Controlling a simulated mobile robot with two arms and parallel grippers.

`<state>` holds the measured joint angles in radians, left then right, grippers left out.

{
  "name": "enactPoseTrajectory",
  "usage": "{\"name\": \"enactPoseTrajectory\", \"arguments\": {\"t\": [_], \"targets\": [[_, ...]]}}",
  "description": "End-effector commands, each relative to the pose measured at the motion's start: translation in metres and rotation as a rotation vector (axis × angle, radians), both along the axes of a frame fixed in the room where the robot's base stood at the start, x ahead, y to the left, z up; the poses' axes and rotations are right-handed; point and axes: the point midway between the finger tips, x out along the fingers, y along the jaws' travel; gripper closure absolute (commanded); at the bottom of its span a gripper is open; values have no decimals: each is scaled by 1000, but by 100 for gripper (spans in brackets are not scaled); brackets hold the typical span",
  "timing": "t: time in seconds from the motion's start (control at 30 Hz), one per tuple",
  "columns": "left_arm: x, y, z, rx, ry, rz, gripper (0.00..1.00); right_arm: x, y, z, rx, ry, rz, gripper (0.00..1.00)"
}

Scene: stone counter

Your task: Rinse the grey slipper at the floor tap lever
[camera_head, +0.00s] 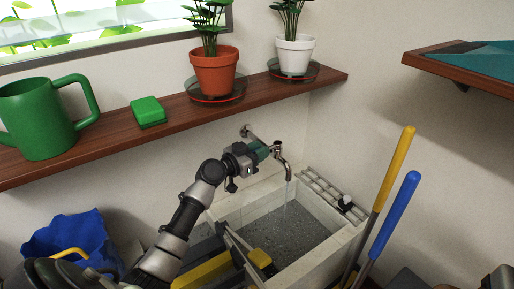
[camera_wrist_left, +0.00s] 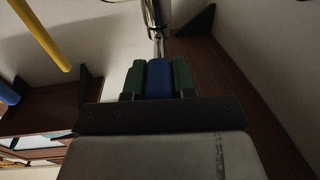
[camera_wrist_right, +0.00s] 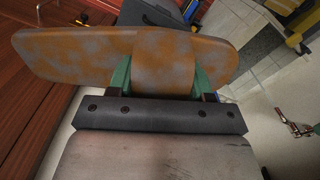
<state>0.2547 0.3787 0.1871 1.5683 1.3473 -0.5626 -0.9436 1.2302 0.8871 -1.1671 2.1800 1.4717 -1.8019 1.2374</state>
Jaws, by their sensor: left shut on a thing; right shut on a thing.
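My left gripper (camera_head: 262,151) is at the wall tap (camera_head: 284,160) above the stone basin (camera_head: 332,250). In the left wrist view its green fingers (camera_wrist_left: 159,78) are shut on the blue tap lever (camera_wrist_left: 159,80). A faint stream of water (camera_head: 286,207) seems to fall from the spout into the basin. In the right wrist view my right gripper (camera_wrist_right: 163,75) is shut on the slipper (camera_wrist_right: 95,55), whose surface is mostly brown-orange with grey patches. The slipper and right gripper are not visible in the head view.
A wooden shelf (camera_head: 110,135) holds a green watering can (camera_head: 40,120), a green block (camera_head: 148,111) and two potted plants. Yellow (camera_head: 393,180) and blue (camera_head: 393,222) handles stand right of the basin. A blue container (camera_head: 70,238) is at lower left.

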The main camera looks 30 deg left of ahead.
Motion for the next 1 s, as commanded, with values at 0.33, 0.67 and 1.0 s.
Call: {"name": "enactPoseTrajectory", "arguments": {"t": [0.33,0.67,1.0], "targets": [[-3,-13,2,0,1,169,100,0,0,39,0,0,0,76],[-3,-14,0,1,-2,179,100,0,0,38,0,-1,0,76],[-3,-14,0,1,-1,178,49,0,0,38,0,-1,0,76]]}}
